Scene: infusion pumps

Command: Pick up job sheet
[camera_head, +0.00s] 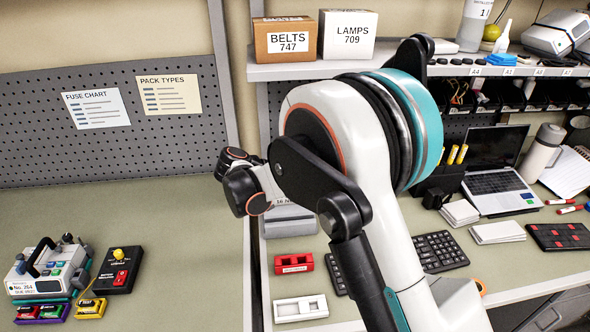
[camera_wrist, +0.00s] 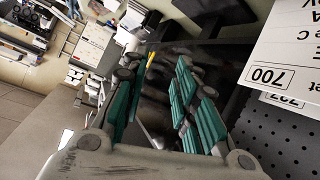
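I cannot tell for sure which paper is the job sheet. Candidates in the head view are two stacks of white paper, one (camera_head: 460,212) beside the laptop and one (camera_head: 497,232) in front of it, and a white pad (camera_head: 568,172) at the far right. My gripper (camera_wrist: 158,108) shows in the wrist view with its teal finger pads apart and nothing seen between them. In the head view my arm crosses the middle, and the fingers cannot be made out. A white printed surface marked 700 (camera_wrist: 270,75) is close on the right in the wrist view, apart from the fingers.
A pump (camera_head: 48,270) and a black box with a yellow knob (camera_head: 118,270) stand on the left bench. A fuse chart (camera_head: 96,108) and a pack types sheet (camera_head: 168,93) hang on the pegboard. The laptop (camera_head: 495,180) and keyboard (camera_head: 440,250) are right. The left bench's middle is clear.

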